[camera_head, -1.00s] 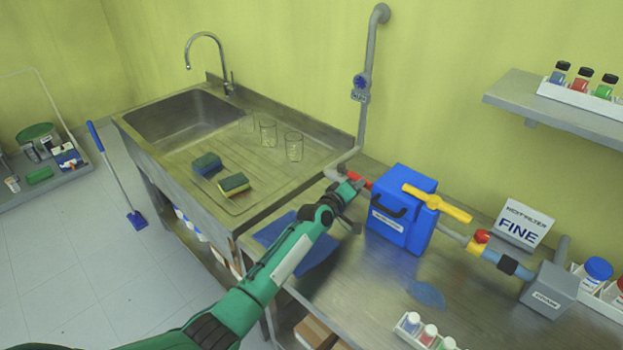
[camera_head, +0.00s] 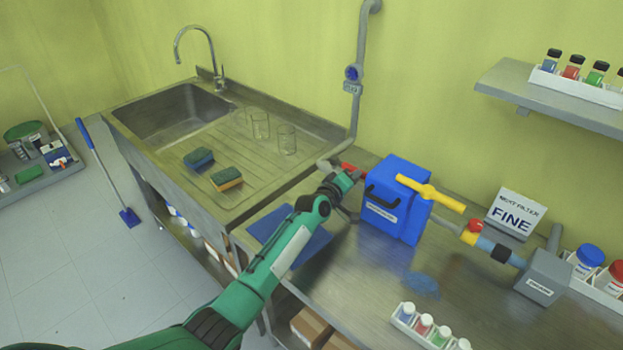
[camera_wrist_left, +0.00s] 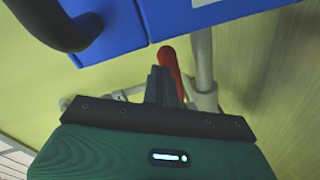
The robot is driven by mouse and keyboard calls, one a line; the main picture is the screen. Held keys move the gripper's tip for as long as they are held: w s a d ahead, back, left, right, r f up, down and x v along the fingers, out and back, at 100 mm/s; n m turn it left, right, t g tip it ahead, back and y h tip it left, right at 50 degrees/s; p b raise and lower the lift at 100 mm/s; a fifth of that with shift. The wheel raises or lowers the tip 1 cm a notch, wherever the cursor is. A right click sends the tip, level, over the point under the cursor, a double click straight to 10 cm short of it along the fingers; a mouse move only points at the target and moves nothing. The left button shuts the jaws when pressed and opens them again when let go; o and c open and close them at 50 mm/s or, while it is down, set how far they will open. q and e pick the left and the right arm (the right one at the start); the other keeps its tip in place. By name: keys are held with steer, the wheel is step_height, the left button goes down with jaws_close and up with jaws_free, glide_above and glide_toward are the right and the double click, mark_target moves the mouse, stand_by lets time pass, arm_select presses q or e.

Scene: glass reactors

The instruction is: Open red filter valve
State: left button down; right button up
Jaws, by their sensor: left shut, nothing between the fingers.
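The red valve handle (camera_head: 352,170) sits on the pipe just left of the blue filter box (camera_head: 393,208). My left gripper (camera_head: 351,184) is at this handle, on its near side, and partly hides it. In the left wrist view the red handle (camera_wrist_left: 171,62) stands tilted right behind my shut fingers (camera_wrist_left: 163,84). The fingers overlap its lower part; I cannot tell whether they touch it. Nothing is held between them. The blue box also shows at the top of the wrist view (camera_wrist_left: 200,20). My right gripper is not in view.
A yellow handle (camera_head: 430,193) sticks out from the blue box. Right of it are a red knob (camera_head: 474,226), a FINE sign (camera_head: 515,214) and a grey box (camera_head: 543,278). A sink with sponges and glasses lies left. A vial rack (camera_head: 430,330) stands in front.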

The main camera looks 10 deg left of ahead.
arm_select(q)
steer(key=b+v, duration=0.1)
steer(key=v, duration=1.2)
steer(key=shift+s+a+b, duration=0.25)
steer(key=shift+s+b, duration=0.05)
steer(key=shift+b, duration=0.05)
